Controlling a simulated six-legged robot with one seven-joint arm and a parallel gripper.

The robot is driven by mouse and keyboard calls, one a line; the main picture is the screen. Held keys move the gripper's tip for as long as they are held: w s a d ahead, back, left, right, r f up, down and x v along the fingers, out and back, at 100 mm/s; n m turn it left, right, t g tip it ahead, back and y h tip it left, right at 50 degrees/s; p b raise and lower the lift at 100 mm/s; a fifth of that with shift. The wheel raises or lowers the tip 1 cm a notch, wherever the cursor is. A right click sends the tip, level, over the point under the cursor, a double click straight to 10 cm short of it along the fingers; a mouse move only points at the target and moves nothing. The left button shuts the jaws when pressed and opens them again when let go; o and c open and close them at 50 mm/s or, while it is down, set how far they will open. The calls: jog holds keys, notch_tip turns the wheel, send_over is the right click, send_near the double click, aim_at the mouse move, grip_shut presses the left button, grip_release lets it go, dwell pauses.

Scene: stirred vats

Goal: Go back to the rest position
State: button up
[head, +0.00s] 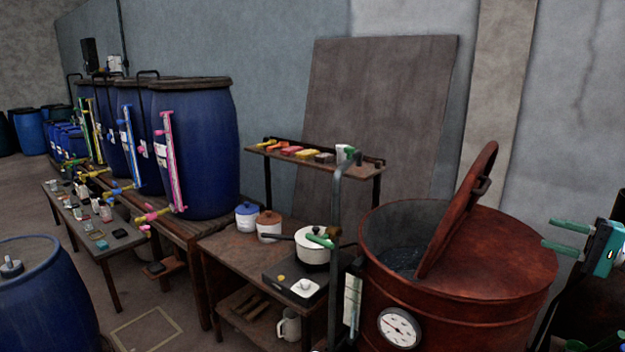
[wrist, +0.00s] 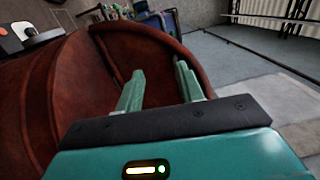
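My gripper (head: 569,236) is at the right edge of the head view, right of the rust-red vat (head: 480,262). Its two green fingers are apart with nothing between them. In the wrist view the fingers of my gripper (wrist: 160,85) also stand apart and empty, with the red vat (wrist: 75,85) behind and to the left of them. The vat's hinged lid (head: 462,210) is tilted up, and dark liquid (head: 400,260) shows inside. A round dial gauge (head: 399,328) is on the vat's front.
A wooden bench (head: 235,245) left of the vat holds a white pot (head: 312,248) on a hot plate (head: 290,282) and two lidded jars. A shelf (head: 330,163) stands above it. Large blue barrels (head: 205,150) line the left wall.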

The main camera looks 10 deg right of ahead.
jog(key=w+a+g+h, duration=0.1)
jog(key=w+a+g, duration=0.45)
jog(key=a, duration=0.85)
jog(key=w+a+f+n+g+h, duration=0.1)
jog(key=a+f+n+g+h, duration=0.2)
jog(key=a, duration=1.5)
jog(key=s+a+f+n+g+h, duration=0.2)
jog(key=s+a+f+h, duration=0.15)
jog(key=s+a, duration=0.6)
jog(key=s+a+f+n+t+h, duration=0.1)
jog(key=s+a+f+n+h, duration=0.1)
jog(key=s, duration=0.3)
jog(key=s+a+f+n+t+h, duration=0.1)
jog(key=s+a+f+n+h, duration=0.1)
jog(key=s+a+n+h, duration=0.1)
jog(key=s+a, duration=0.1)
jog(key=s, duration=0.1)
jog(key=shift+s+a+f, duration=0.25)
jog(key=shift+s+a, duration=0.05)
